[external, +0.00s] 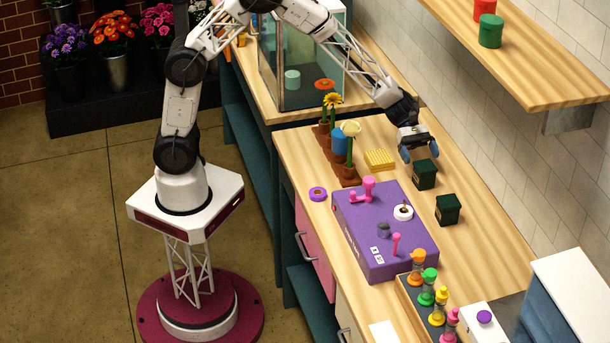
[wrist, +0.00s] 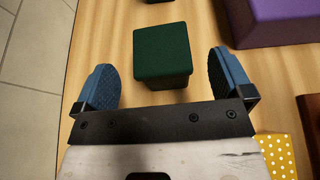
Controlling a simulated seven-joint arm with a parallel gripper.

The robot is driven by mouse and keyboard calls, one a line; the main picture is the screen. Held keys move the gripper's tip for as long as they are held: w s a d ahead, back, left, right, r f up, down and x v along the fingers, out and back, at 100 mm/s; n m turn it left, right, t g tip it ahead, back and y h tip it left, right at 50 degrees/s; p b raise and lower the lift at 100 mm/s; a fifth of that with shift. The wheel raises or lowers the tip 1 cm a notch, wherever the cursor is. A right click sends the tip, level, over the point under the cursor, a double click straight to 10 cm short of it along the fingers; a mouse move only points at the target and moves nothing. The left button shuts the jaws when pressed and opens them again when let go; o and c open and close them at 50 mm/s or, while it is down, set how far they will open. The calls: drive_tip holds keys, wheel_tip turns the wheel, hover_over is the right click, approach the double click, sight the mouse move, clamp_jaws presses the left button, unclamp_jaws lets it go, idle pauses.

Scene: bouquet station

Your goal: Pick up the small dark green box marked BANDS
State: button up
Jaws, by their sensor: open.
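Two small dark green boxes stand on the wooden counter, one nearer my gripper (external: 425,175) and one farther to the front (external: 447,210). I cannot read a BANDS marking on either. My gripper (external: 419,155) is open and empty, pointing down just behind the nearer box. In the wrist view, a green box (wrist: 162,52) appears between and slightly beyond the blue fingertips (wrist: 162,68), with gaps on both sides. The edge of another dark box (wrist: 158,1) is cut off at the top.
A purple workstation (external: 385,230) stands left of the boxes and shows in the wrist view (wrist: 280,22). A yellow dotted item (external: 380,160) and flower holders (external: 345,165) are near the gripper. A wooden shelf (external: 530,80) hangs on the right wall.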

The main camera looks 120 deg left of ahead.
sight(426, 166)
drive_tip(key=shift+x, duration=2.6)
drive_tip(key=shift+r, duration=0.15)
drive_tip(key=c, duration=1.1)
drive_tip(key=shift+o, duration=0.2)
drive_tip(key=shift+r, duration=0.15)
wheel_tip(426, 166, up, 10)
drive_tip(key=shift+f, duration=0.15)
